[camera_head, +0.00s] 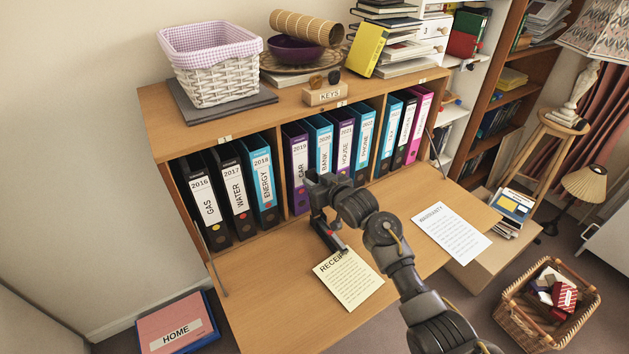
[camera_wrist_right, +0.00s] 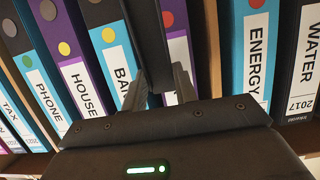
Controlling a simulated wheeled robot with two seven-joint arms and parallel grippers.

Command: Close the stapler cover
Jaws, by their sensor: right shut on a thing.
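The stapler (camera_head: 330,237) stands on the desk's fold-down wooden leaf, just behind the yellow receipt sheet. Its low dark body with a red and grey strip shows; its rear end is hidden by my right gripper. My right gripper (camera_head: 315,200) is over the stapler's back end, in front of the purple CAR binder. In the right wrist view, my gripper fingers (camera_wrist_right: 160,88) are closed on a long dark bar (camera_wrist_right: 148,40), which looks like the raised stapler cover. How far the cover is tilted is hard to tell. My left gripper is not in view.
The yellow receipt sheet (camera_head: 348,279) lies in front of the stapler, and a white warranty sheet (camera_head: 452,233) lies to the right. A row of binders (camera_head: 262,190) stands close behind my gripper. The leaf's left part is bare.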

